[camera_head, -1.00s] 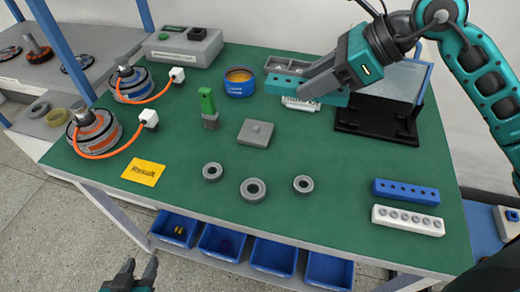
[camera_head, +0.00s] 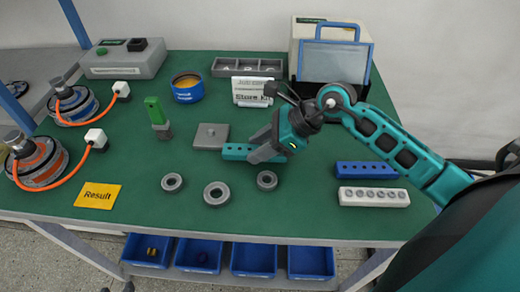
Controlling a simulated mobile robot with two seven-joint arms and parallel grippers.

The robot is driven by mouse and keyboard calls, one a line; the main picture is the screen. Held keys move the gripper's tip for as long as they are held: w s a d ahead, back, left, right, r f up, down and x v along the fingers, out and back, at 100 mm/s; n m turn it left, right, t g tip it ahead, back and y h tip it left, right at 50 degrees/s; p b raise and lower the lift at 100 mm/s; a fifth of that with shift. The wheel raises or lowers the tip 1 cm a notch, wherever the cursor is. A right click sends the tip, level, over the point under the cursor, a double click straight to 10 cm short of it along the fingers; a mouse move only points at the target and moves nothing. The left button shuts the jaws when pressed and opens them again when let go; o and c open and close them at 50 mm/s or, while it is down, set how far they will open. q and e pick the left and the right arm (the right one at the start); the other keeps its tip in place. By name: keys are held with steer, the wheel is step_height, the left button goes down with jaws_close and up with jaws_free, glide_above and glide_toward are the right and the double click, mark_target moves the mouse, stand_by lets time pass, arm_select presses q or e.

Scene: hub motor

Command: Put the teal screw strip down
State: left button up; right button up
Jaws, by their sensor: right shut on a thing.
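The teal screw strip (camera_head: 236,152) is held in my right gripper (camera_head: 262,154), whose fingers close across it. The strip lies roughly level, low over the green table, right of the square grey plate and above the grey rings in the picture. I cannot tell whether it touches the tabletop. The gripper hides its right part. Only the tips of my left gripper (camera_head: 116,289) show at the bottom edge, apart from each other and holding nothing visible.
Blue (camera_head: 366,169) and white (camera_head: 374,196) strips lie at right on the table (camera_head: 300,225). Free tabletop shows between the rings and the strips.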

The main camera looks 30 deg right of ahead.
steer(key=shift+f, duration=0.65)
steer(key=shift+f, duration=0.25)
steer(key=o, duration=1.2)
steer(key=shift+r, duration=0.1)
